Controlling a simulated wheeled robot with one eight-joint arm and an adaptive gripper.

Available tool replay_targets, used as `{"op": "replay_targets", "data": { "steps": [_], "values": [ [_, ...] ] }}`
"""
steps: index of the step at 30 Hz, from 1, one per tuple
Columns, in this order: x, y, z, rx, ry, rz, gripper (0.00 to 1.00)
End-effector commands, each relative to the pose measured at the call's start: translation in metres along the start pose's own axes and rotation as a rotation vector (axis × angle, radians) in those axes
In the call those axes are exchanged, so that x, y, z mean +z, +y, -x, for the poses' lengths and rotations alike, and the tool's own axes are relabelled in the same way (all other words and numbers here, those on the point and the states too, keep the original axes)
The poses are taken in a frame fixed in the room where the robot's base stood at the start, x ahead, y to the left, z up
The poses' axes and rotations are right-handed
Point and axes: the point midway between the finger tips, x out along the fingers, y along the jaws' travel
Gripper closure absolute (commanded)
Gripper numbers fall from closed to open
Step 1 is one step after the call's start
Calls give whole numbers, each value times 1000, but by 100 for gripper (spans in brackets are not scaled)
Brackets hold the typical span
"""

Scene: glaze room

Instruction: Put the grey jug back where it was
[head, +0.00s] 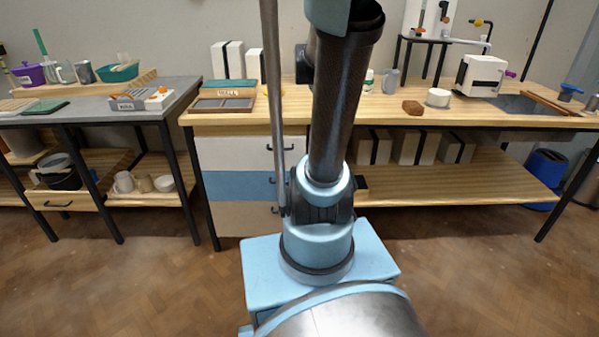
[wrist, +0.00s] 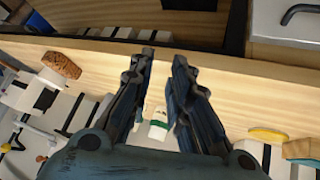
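A small grey jug (head: 391,80) with a handle stands on the right wooden bench (head: 330,112) in the head view, near the wall and just right of my arm. A darker grey vessel (head: 85,72) stands on the left table's raised shelf; I cannot tell whether it is a jug. My gripper (wrist: 164,56) shows in the wrist view with its fingers apart and nothing between them, over the bench. The grey jug is not clearly visible there; a finger may hide it. My gripper is out of sight in the head view.
A white bottle with a green band (wrist: 158,124) shows beyond my fingers. A brown block (head: 413,107) and a white cylinder (head: 438,97) stand right of the jug. A black stand (head: 408,58) rises behind. The bench's front strip is mostly clear.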

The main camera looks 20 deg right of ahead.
Motion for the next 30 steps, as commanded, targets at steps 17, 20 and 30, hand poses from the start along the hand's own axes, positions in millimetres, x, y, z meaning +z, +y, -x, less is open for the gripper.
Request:
{"op": "replay_targets", "data": {
  "steps": [17, 20, 30],
  "values": [
    [223, -29, 69, -331, -315, 427, 82],
    [250, -30, 75, -381, -348, 486, 82],
    [278, -34, 84, -440, -383, 552, 82]
  ]
}}
